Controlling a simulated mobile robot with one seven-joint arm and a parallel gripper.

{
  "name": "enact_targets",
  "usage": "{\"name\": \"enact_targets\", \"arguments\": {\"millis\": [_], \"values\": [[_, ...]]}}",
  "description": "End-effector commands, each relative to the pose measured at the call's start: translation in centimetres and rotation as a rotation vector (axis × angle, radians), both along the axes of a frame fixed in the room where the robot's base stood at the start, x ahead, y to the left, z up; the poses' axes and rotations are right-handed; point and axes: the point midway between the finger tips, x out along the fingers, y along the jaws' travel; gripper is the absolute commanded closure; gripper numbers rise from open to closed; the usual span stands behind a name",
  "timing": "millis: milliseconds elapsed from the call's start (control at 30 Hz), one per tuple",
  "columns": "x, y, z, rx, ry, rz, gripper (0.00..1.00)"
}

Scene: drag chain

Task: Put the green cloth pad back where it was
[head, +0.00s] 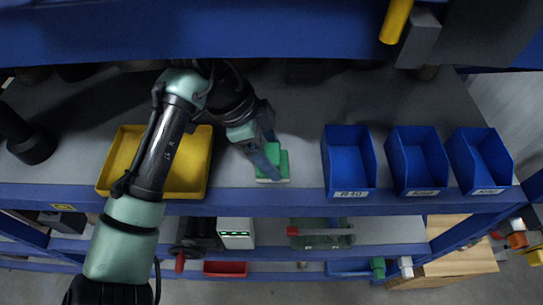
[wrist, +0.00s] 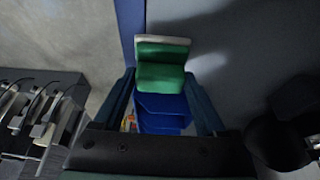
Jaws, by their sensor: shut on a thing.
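The green cloth pad (head: 284,164) is in my gripper (head: 270,165) in the head view, near the front edge of the grey shelf, between the yellow tray and the blue bins. It has a pale strip along its lower edge. In the wrist view the pad (wrist: 162,75) sits between the two fingers of my gripper (wrist: 160,80), with the pale strip at its far end. The fingers are shut on its sides. I cannot tell whether the pad touches the shelf or hangs just above it.
A yellow tray (head: 200,185) lies left, partly behind my arm. Three blue bins, the nearest one (head: 348,160) labelled, stand right. Between pad and bins the grey shelf (head: 305,130) is bare. A dark round object (head: 35,150) stands far left. A blue beam (head: 280,30) runs overhead.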

Motion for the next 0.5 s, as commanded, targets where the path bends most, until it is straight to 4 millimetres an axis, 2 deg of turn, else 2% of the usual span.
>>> {"name": "enact_targets", "arguments": {"millis": [67, 333, 500], "values": [[0.2, 0.0, -0.1, 0.0, 0.001, 0.0, 0.71], [0.2, 0.0, -3.2, 0.0, 0.001, 0.001, 0.71], [0.2, 0.0, -3.6, 0.001, 0.0, -0.001, 0.71]]}}
